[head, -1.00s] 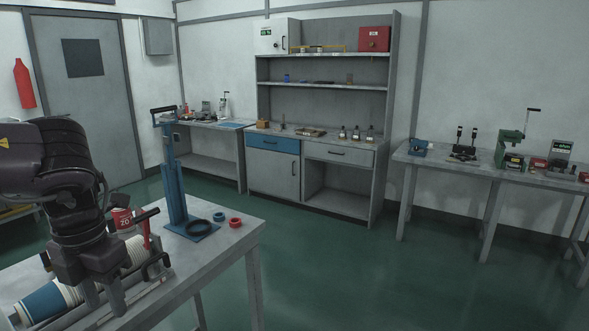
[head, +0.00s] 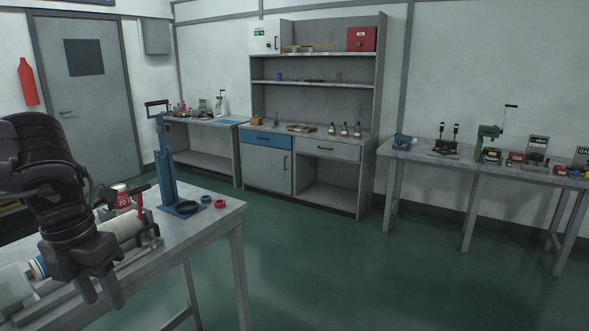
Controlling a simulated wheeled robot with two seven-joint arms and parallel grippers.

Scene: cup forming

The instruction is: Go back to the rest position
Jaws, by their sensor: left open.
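My left gripper (head: 101,291) hangs down at the lower left of the head view, with its two fingers apart and nothing between them. It is in front of the near grey table (head: 215,215), by that table's front edge. My left arm comes in from the left edge and hides part of the tabletop. My right gripper is not in view.
The near table bears a blue upright press (head: 166,160), a white ribbed roll (head: 120,230), a red can (head: 121,197) and a red ring (head: 220,204). A cabinet (head: 268,175) stands at the back, a workbench (head: 470,175) at the right. The green floor (head: 330,270) between is clear.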

